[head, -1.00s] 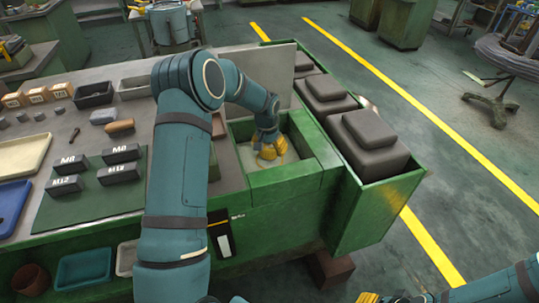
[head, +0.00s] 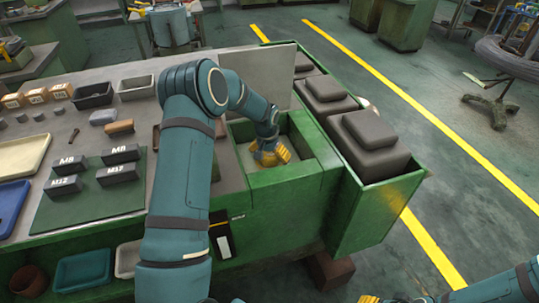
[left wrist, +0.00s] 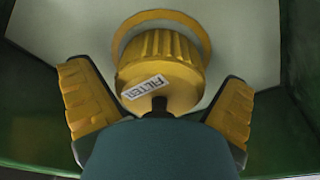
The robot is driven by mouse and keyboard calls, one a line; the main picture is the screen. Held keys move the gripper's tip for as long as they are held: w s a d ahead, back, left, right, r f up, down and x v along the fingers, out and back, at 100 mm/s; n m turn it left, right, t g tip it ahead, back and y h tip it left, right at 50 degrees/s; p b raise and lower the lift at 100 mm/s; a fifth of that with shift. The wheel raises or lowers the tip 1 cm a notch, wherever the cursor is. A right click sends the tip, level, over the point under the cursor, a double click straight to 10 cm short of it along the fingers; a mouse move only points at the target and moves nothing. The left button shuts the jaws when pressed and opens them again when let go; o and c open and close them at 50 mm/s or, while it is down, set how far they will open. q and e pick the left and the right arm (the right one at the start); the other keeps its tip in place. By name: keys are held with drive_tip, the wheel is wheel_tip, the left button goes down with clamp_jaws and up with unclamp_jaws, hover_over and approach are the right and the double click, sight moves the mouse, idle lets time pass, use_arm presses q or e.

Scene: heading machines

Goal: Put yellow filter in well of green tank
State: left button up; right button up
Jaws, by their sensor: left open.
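The yellow filter (left wrist: 165,62), with a white FILTER label, shows in the left wrist view. It stands within or just over a yellow ring (left wrist: 160,14) on the pale tank floor; how deep it sits I cannot tell. My left gripper (left wrist: 157,85) is open, its two yellow fingers spread to either side of the filter and apart from it. In the head view the left gripper (head: 270,155) is down inside the green tank (head: 285,180), and it largely hides the filter. A yellow bit of my right gripper (head: 369,299) shows at the bottom edge.
Green tank walls surround my left gripper closely. A green bin of dark grey blocks (head: 377,145) adjoins on the right. A grey panel (head: 262,70) stands behind. Labelled dark blocks (head: 120,155) lie on a green mat to the left. The floor at right is open.

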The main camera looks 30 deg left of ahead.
sight(267, 154)
use_arm(q)
wheel_tip(267, 154, up, 12)
drive_tip(key=s+p, duration=0.1)
drive_tip(key=shift+s+p, duration=0.35)
drive_tip(key=shift+s, duration=0.05)
drive_tip(key=shift+r, duration=0.1)
